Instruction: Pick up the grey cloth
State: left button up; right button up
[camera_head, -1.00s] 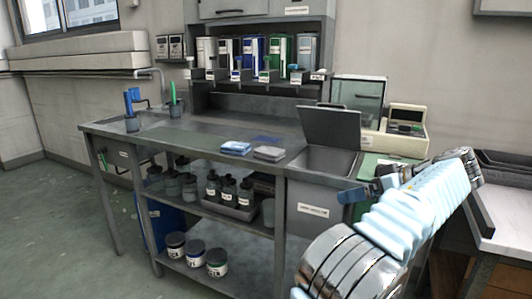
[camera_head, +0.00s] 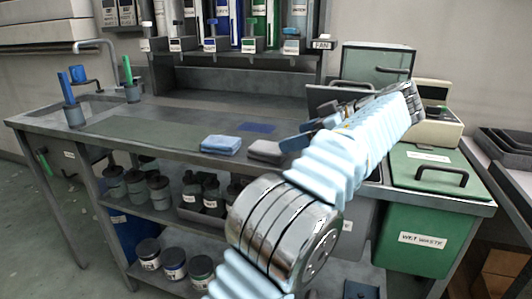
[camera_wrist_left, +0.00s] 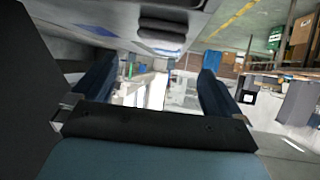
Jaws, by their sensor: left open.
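The grey cloth (camera_head: 266,151) lies folded near the front edge of the workbench (camera_head: 185,108). A folded blue cloth (camera_head: 221,144) lies just left of it. My left arm rises from the bottom of the head view across the bench. My left gripper (camera_head: 302,136), with blue fingers, shows partly behind the arm, just right of the grey cloth in the picture. My right gripper is out of view.
A raised lid (camera_head: 330,97) is behind the gripper. Cups with brushes (camera_head: 75,116) stand at the bench's left. Bottles (camera_head: 192,190) fill the shelf below. The bench left of the blue cloth is mostly clear.

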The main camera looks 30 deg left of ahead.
aim_at(271, 147)
pick_arm(q)
jog(key=x, duration=0.3)
jog(key=shift+a, duration=0.1)
jog(key=x, duration=0.5)
jog(key=shift+f, duration=0.25)
jog(key=c, duration=1.1)
jog(key=shift+o, duration=0.2)
